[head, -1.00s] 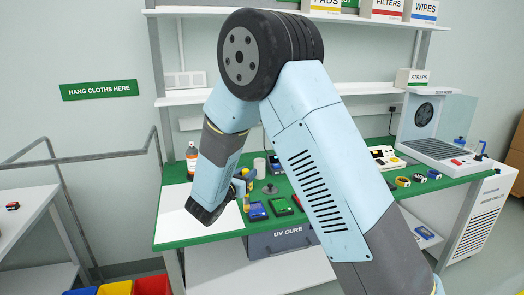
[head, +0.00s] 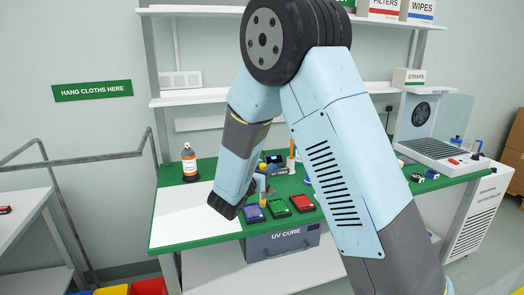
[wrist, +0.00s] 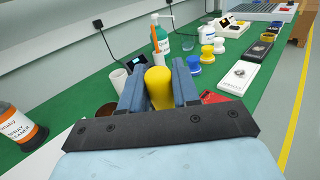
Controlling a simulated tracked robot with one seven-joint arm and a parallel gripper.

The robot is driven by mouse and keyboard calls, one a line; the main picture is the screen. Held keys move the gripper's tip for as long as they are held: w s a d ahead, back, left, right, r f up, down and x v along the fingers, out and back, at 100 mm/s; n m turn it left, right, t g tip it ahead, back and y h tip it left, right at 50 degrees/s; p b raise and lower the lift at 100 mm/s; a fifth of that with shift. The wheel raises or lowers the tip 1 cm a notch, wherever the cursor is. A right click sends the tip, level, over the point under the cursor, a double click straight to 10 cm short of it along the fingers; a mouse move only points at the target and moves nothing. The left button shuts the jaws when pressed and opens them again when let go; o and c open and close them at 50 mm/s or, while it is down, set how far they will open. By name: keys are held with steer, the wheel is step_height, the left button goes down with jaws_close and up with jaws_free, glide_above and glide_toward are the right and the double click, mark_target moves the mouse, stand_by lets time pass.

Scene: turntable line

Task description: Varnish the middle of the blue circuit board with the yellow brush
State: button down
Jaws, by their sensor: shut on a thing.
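The blue circuit board (head: 255,213) lies on the green bench top, at the left of a row with a green board (head: 279,208) and a red board (head: 302,203). My gripper (head: 264,186) is above the bench, close over or just behind the blue board; the gap is hard to judge. In the wrist view my gripper (wrist: 159,92) is shut on the thick yellow handle of the brush (wrist: 160,87). The blue board is hidden in the wrist view, where a corner of the red board (wrist: 212,97) shows.
A spray bottle (head: 189,163) stands at the back left beside a white sheet (head: 180,215). In the wrist view a white mug (wrist: 119,80) and a teal bottle (wrist: 160,42) stand beyond my gripper. Yellow and blue jars (wrist: 207,52) stand to the right.

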steer(key=shift+a+r, duration=0.1)
steer(key=shift+r, duration=2.9)
